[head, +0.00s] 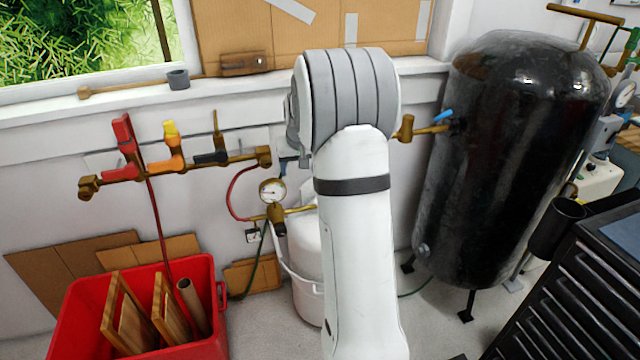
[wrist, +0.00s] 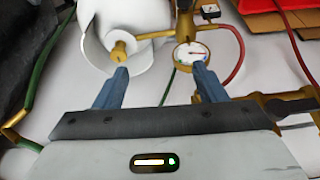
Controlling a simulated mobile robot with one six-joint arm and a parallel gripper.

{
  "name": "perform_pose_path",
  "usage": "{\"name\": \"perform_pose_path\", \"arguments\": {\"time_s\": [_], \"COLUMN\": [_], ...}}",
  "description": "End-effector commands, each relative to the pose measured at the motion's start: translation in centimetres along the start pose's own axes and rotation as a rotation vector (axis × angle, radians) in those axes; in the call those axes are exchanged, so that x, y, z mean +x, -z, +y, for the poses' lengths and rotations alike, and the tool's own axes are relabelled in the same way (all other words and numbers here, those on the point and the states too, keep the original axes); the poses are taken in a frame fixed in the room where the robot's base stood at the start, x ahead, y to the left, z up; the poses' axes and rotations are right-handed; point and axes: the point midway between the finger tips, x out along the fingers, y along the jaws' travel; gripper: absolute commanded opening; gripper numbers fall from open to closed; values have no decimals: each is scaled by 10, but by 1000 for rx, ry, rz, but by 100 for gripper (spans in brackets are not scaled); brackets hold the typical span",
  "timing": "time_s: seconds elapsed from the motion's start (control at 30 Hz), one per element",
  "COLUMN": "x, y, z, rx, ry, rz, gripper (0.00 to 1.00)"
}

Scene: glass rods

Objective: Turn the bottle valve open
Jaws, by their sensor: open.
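The white gas bottle (head: 307,262) stands on the floor behind my arm, which hides much of its top in the head view. In the wrist view the bottle (wrist: 152,50) shows its white collar around a brass valve (wrist: 120,50). A brass pipe runs from the valve to a regulator with a round gauge (wrist: 190,53); the gauge (head: 271,191) also shows in the head view. My gripper (wrist: 160,70) is open and empty. Its left blue finger overlaps the lower edge of the valve and its right finger lies by the gauge; I cannot tell whether either touches.
A wall manifold (head: 200,165) with coloured valve handles is at the left. A red crate (head: 68,325) holding boards stands below it. A red hose (head: 234,195) leads to the regulator. A black tank (head: 500,170) and a dark tool cabinet (head: 590,290) occupy the right.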

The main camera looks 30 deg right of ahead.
Motion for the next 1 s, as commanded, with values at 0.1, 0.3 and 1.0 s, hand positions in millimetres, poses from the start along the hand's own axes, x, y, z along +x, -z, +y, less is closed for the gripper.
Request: {"name": "perform_pose_path", "arguments": {"time_s": [0.1, 0.3, 1.0], "x": [52, 118, 213], "y": [27, 54, 65], "z": [36, 88, 117], "rx": [46, 103, 129], "ry": [-17, -41, -52], "rz": [12, 37, 50], "gripper": [65, 65, 65]}}
